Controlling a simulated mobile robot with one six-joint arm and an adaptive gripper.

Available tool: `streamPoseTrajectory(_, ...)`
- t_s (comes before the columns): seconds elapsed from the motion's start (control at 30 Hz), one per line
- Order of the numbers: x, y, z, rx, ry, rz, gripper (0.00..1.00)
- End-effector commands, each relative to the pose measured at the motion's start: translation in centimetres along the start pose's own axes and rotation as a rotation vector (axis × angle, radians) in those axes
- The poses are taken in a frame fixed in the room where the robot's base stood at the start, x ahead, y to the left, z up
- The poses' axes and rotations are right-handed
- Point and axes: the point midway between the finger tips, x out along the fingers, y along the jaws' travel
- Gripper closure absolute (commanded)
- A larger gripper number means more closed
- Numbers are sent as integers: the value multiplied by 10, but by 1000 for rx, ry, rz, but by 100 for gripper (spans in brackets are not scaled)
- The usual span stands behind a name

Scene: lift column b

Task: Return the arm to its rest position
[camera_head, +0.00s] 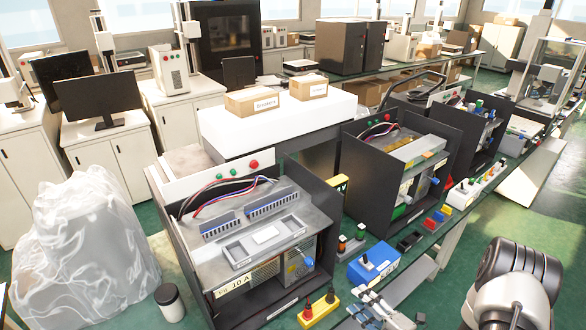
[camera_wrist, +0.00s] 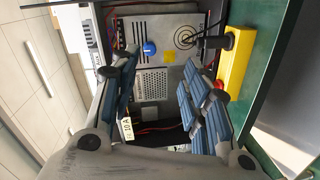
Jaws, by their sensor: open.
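My gripper (camera_wrist: 165,82) shows in the wrist view with its two blue-padded fingers spread apart and nothing between them. Beyond the fingers is the front of an electrical test unit, with a blue knob (camera_wrist: 149,48) and a vented panel (camera_wrist: 153,82). I cannot tell the exact gap to it.
The open-topped unit labelled 10 A (camera_head: 262,232) stands on the bench. A yellow box with buttons (camera_head: 318,310) and a blue box (camera_head: 374,264) lie before it. A second unit (camera_head: 400,165) stands behind. Green floor (camera_head: 470,225) is clear at right.

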Motion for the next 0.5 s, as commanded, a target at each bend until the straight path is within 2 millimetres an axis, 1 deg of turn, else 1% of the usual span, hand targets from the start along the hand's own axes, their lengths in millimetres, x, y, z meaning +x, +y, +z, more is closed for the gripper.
streamPoseTrajectory(0.03, 4, 7, 6, -5, -14, -30, 57)
streamPoseTrajectory(0.17, 13, 23, 21, 1, -71, -118, 57)
streamPoseTrajectory(0.27, 18, 41, 34, 13, -138, -192, 57)
streamPoseTrajectory(0.37, 21, 69, 47, 41, -237, -268, 57)
streamPoseTrajectory(0.4, 21, 82, 52, 60, -288, -295, 57)
streamPoseTrajectory(0.47, 18, 103, 57, 95, -368, -328, 57)
streamPoseTrajectory(0.5, 15, 117, 58, 122, -424, -346, 57)
